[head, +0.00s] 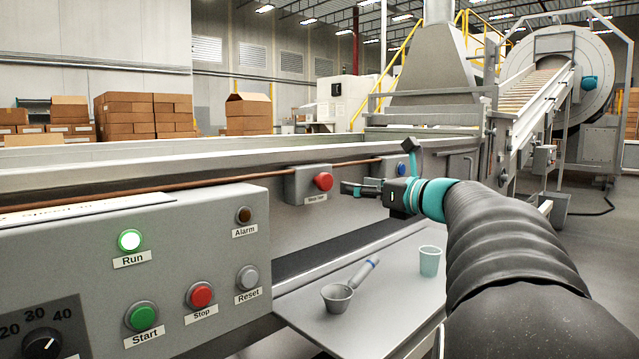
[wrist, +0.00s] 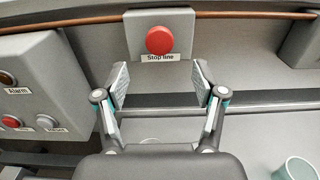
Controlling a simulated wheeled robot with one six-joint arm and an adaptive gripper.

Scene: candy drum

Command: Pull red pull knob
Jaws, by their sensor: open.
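The red pull knob (head: 323,181) sticks out from a small grey box on the side of the conveyor. It also shows in the wrist view (wrist: 160,40), above a label that reads "Stop line". My gripper (head: 350,188) is close in front of the knob, a little to its right in the head view. In the wrist view the two fingers (wrist: 160,84) are spread apart, with the knob beyond and between them. Nothing is between the fingers, and they do not appear to touch the knob.
A control panel (head: 90,260) with Run, Alarm, Start, Stop and Reset stands at the left. A copper-coloured cord (head: 240,177) runs along the conveyor to the knob's box. Below, a grey shelf (head: 320,335) holds a scoop (head: 337,297) and a teal cup (head: 429,262).

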